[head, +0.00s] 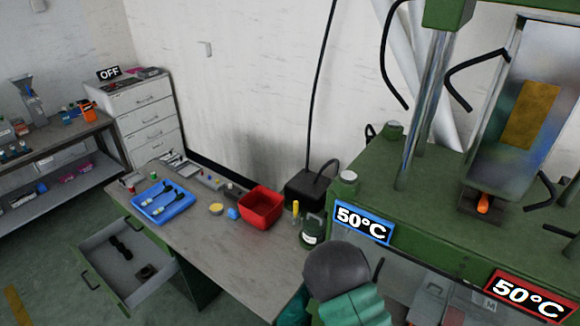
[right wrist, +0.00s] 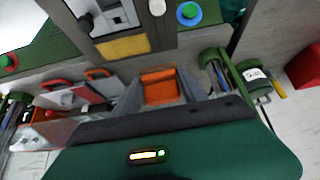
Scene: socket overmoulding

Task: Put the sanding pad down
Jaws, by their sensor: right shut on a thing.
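In the right wrist view my right gripper (right wrist: 160,88) is shut on an orange block, which looks like the sanding pad (right wrist: 159,87). The pad sits between the two grey fingers, and its lower part is hidden by the gripper body. In the head view a dark rounded joint and green link of my arm show at the bottom, but the right gripper itself cannot be made out. My left gripper is in neither view.
The grey workbench (head: 240,262) holds a red bin (head: 262,205), a blue tray (head: 163,201) with tools, a small round yellow item (head: 216,209) and a green jar (head: 312,232). The green press (head: 440,215) stands at right. An open drawer (head: 125,262) juts out at left.

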